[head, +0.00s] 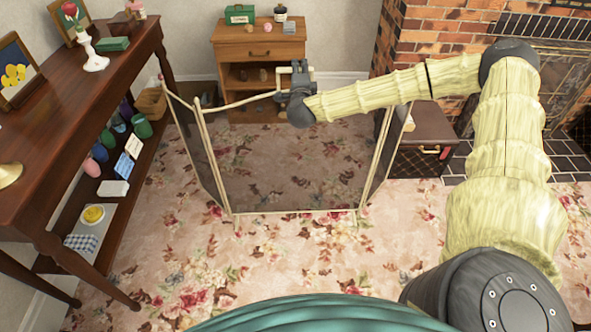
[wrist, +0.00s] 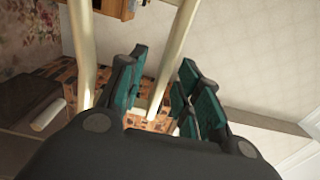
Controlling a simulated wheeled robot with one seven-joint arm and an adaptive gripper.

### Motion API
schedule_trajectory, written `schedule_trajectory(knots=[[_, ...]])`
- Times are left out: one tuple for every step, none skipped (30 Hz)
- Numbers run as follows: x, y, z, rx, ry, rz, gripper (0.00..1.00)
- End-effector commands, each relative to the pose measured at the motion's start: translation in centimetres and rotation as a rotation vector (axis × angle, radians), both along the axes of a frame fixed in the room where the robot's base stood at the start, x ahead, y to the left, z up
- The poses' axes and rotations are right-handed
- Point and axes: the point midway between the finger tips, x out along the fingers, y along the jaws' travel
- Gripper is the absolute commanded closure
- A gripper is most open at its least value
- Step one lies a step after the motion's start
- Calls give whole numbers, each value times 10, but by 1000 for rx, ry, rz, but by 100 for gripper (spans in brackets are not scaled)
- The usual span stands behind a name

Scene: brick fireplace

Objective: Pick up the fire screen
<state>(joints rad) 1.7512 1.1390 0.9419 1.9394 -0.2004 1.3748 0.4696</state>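The fire screen (head: 280,185) stands upright on the floral rug, with dark see-through mesh panels in a cream frame and its side panels angled. My gripper (head: 297,78) is at the screen's top edge, near the middle panel; the arm hides part of that edge. In the wrist view, my gripper (wrist: 162,75) has its teal-padded fingers apart. A cream bar of the fire screen (wrist: 176,50) runs between them, with gaps showing beside it. Another cream bar passes left of the fingers. Whether either finger touches the bar is unclear.
A dark wooden side table (head: 95,90) with ornaments and a loaded lower shelf stands at left. A small wooden cabinet (head: 258,50) stands behind the screen. A dark chest (head: 420,135) and brick fireplace (head: 440,45) are at right. The rug in front is clear.

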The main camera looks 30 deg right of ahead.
Motion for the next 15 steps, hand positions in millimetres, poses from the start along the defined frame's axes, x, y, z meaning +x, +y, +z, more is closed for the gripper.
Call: schedule_trajectory(knots=[[2,-1,0,0,0,0,66],[3,-2,0,0,0,0,66],[4,-3,0,0,0,-1,66],[4,-3,0,0,0,-1,66],[4,-3,0,0,0,-1,66],[4,-3,0,0,0,0,66],[4,-3,0,0,0,0,66],[4,-2,0,0,0,0,66],[4,-2,0,0,0,0,66],[4,-2,0,0,0,0,72],[4,-2,0,0,0,0,77],[4,-2,0,0,0,0,84],[4,-2,0,0,0,0,90],[4,-2,0,0,0,0,95],[4,-2,0,0,0,0,100]])
